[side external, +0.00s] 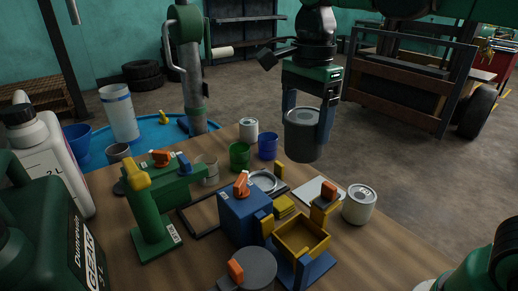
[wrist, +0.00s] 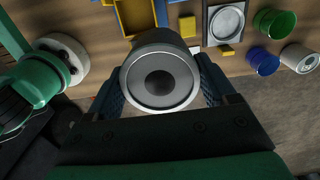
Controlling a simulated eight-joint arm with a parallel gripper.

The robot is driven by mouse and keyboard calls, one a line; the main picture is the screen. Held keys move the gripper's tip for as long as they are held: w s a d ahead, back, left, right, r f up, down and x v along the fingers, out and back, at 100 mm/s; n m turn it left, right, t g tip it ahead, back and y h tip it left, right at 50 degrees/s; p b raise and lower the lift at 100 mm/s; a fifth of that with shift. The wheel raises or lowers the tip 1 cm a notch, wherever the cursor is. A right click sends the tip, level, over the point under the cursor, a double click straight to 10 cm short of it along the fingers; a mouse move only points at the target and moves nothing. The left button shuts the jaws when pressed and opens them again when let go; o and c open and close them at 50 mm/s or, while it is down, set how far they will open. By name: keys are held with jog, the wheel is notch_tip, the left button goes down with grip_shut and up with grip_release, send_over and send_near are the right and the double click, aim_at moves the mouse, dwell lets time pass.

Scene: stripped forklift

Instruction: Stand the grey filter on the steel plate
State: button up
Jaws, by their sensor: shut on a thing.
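The grey filter (side external: 303,137) is a dark grey cylinder, roughly upright in the air. My gripper (side external: 307,126) is shut on its sides, one finger on each side. In the wrist view the filter's round end (wrist: 160,82) faces the camera between the fingers of my gripper (wrist: 160,90). The steel plate (side external: 318,191) looks like the pale flat square on the wooden table. It lies below the filter, with a clear gap between them. In the wrist view the filter hides most of that area.
A white can (side external: 359,204) stands right of the plate. A yellow tray (side external: 301,238) and a blue block (side external: 244,215) are in front. A round silver dish (side external: 262,181) lies left of the plate. Green (side external: 240,156) and blue (side external: 268,146) cups stand behind.

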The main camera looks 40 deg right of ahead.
jog(key=shift+w+d+f+m+y, duration=0.15)
jog(key=shift+w+d+f+m, duration=0.6)
jog(key=shift+d+f, duration=1.85)
jog(key=shift+w+d+f+m+y, duration=0.1)
jog(key=shift+w+d+f+m, duration=0.6)
jog(key=shift+d+f, duration=1.9)
jog(key=shift+w+d+f+m+y, duration=0.15)
jog(key=shift+w+d+f+m, duration=0.85)
jog(key=shift+f, duration=2.8)
jog(key=shift+s+d+f+n, duration=0.25)
jog(key=shift+s+d, duration=0.05)
jog(key=shift+s, duration=0.05)
jog(key=o, duration=1.3)
jog(key=shift+r, duration=4)
